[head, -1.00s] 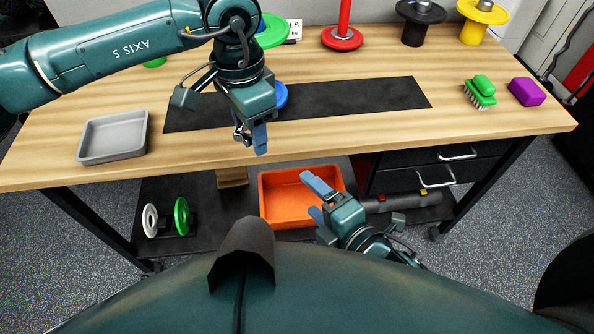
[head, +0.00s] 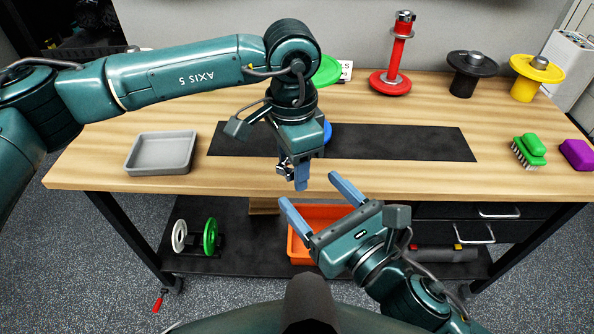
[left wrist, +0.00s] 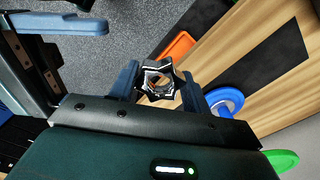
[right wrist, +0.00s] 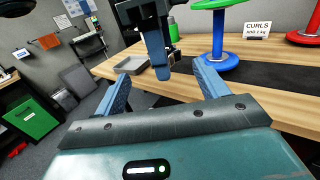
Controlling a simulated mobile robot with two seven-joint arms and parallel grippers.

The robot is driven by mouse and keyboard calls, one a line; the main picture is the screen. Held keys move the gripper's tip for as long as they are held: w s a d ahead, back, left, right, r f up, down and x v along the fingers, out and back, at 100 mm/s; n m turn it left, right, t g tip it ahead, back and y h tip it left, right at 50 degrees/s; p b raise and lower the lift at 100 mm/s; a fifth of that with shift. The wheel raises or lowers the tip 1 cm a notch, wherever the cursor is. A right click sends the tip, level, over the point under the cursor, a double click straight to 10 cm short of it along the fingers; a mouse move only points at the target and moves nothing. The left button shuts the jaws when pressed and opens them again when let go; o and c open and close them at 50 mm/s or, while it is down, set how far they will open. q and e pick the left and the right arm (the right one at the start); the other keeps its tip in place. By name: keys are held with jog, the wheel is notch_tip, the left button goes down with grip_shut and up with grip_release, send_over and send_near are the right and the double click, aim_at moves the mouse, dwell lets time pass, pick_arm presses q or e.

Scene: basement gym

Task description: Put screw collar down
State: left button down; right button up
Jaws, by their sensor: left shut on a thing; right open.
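The screw collar (left wrist: 158,82) is a star-shaped black and silver ring, seen in the left wrist view between the two blue fingers. My left gripper (left wrist: 160,80) is shut on it. In the head view the collar (head: 284,171) shows small beside the left fingers, above the table's front edge. My right gripper (head: 311,192) is open and empty, close in front of and to the right of the left one. In the right wrist view its fingers (right wrist: 160,75) are spread, with the left gripper beyond them.
The wooden table (head: 120,187) holds a grey tray (head: 160,153) at left and a dark mat (head: 400,142). A red stand (head: 391,82), black spool (head: 472,72), yellow spool (head: 535,76), green brush (head: 529,150) and purple block (head: 577,154) stand right. An orange bin (head: 297,250) is below.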

aim_at(282, 169)
jog(key=x, duration=0.8)
pick_arm(q)
jog(key=shift+w, duration=0.1)
pick_arm(e)
jog(key=shift+s+a, duration=0.1)
jog(key=shift+s, duration=0.1)
jog(key=c, duration=1)
pick_arm(q)
jog(key=c, duration=1.1)
grip_release()
jog(key=shift+r, duration=0.1)
pick_arm(e)
jog(key=shift+c, duration=0.8)
pick_arm(q)
jog(key=o, duration=0.5)
pick_arm(e)
jog(key=shift+w, duration=0.1)
